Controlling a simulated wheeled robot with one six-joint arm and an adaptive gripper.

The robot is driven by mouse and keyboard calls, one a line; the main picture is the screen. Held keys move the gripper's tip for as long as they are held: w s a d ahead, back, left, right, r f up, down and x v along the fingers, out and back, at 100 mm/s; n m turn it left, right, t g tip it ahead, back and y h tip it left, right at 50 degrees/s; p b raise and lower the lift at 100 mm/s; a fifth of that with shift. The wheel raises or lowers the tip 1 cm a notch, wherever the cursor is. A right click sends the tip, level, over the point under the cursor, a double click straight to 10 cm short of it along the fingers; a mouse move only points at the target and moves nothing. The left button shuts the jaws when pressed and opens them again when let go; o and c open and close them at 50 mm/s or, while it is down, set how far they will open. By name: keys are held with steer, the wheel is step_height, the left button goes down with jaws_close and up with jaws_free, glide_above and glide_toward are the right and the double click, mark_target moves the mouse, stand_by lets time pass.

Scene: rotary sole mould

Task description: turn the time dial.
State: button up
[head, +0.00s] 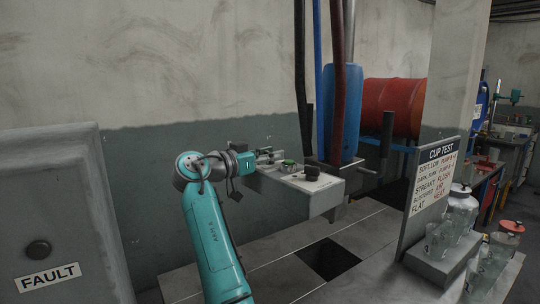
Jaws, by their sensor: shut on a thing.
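A pale grey control box (318,188) juts out in the middle of the head view. A green button (289,163) and a black knob (312,172) stand on its top. My gripper (272,155), at the end of my teal arm, is low over the far left end of this box, to the left of the green button and apart from the black knob. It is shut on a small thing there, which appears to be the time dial. The fingers hide most of it, and its pointer and markings cannot be made out.
A grey cabinet (50,220) marked FAULT stands at the left. Dark and blue pipes (338,80) rise behind the box, near a blue container (342,110) and a red drum (393,105). A CUP TEST board (430,190) and jars (460,210) are at the right. The floor has a dark square opening (328,259).

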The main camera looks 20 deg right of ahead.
steer(key=shift+n+t+y, duration=0.6)
steer(key=shift+n+t, duration=0.2)
steer(key=shift+t, duration=0.3)
steer(key=o, duration=1.2)
steer(key=shift+a, duration=0.1)
steer(key=v, duration=1.2)
